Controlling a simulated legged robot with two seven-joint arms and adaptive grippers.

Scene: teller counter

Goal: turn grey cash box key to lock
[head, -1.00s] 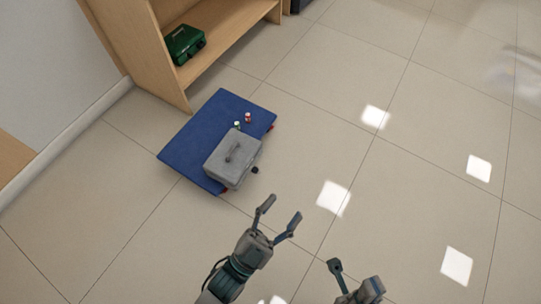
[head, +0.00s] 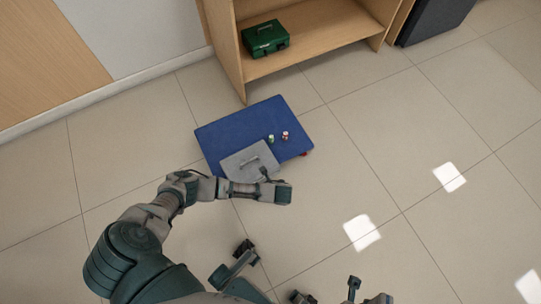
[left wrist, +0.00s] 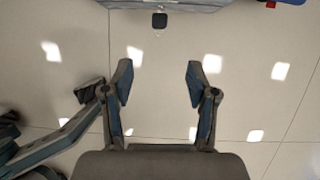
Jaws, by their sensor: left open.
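The grey cash box (head: 240,163) rests on the blue platform, its top handle showing and its near side hidden by my left arm. Its dark key (head: 264,171) shows just above that arm. In the left wrist view the key (left wrist: 160,20) sticks out from the box (left wrist: 185,3) at the top edge. My left gripper (left wrist: 158,78) is open and empty, the key beyond and between its fingertips, not touching. Dark gripper parts show at the bottom of the head view; I cannot tell which belong to my right gripper or whether it is open.
The blue platform (head: 228,130) stands on the tiled floor. A green box (head: 265,38) sits in the wooden shelf (head: 322,35) behind. Floor to the right is clear.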

